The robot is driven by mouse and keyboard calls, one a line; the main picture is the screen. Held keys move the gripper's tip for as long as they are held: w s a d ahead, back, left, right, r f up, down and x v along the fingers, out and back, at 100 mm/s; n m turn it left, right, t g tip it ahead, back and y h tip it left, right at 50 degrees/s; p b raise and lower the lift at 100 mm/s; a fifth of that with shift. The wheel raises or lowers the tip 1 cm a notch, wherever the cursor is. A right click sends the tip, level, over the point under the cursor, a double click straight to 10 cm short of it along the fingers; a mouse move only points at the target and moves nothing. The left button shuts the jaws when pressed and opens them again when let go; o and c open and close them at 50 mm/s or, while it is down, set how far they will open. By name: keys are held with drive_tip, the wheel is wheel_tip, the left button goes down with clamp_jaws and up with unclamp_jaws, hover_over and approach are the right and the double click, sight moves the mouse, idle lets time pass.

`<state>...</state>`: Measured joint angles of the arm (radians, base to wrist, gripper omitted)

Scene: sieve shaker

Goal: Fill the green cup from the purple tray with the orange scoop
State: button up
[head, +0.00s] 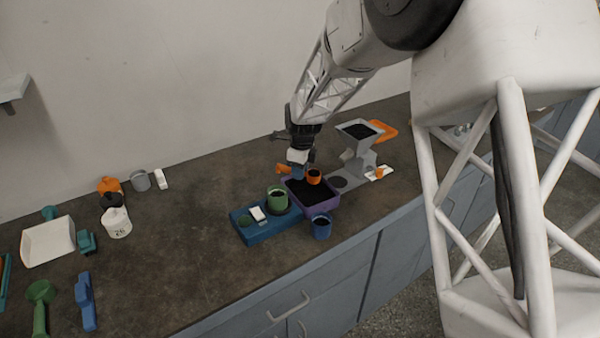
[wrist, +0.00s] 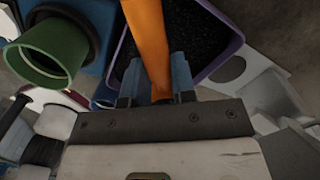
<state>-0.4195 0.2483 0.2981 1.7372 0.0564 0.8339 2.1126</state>
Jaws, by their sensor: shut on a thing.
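My gripper (head: 299,171) is shut on the handle of the orange scoop (head: 314,176), just over the purple tray. In the wrist view the orange handle (wrist: 147,40) runs up between the blue fingertips (wrist: 158,82). The scoop's bowl is cut off at the top there; in the head view it shows dark material inside. The purple tray (head: 333,208) holds dark grains, also seen in the wrist view. The green cup (head: 277,201) stands upright on the blue base left of the tray. Its open mouth shows at the left of the wrist view (wrist: 45,53).
A blue cup (head: 321,228) stands at the tray's front, near the counter edge. A grey hopper stand (head: 360,155) is behind to the right, with an orange piece (head: 383,130) beyond. White canisters, scoops and a white tray (head: 48,243) lie left. The counter's middle left is clear.

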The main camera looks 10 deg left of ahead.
drive_tip(key=shift+r, duration=0.2)
idle(0.4)
drive_tip(key=shift+r, duration=3.95)
drive_tip(key=s+a+y, duration=0.5)
drive_tip(key=s+a, duration=0.4)
drive_tip(key=a, duration=0.2)
drive_tip(key=shift+s+f+t, duration=0.25)
drive_tip(key=shift+f+t, duration=0.15)
idle(0.6)
drive_tip(key=shift+d+r+y, duration=0.15)
drive_tip(key=shift+r+y, duration=0.25)
drive_tip(key=shift+y, duration=0.5)
idle(0.4)
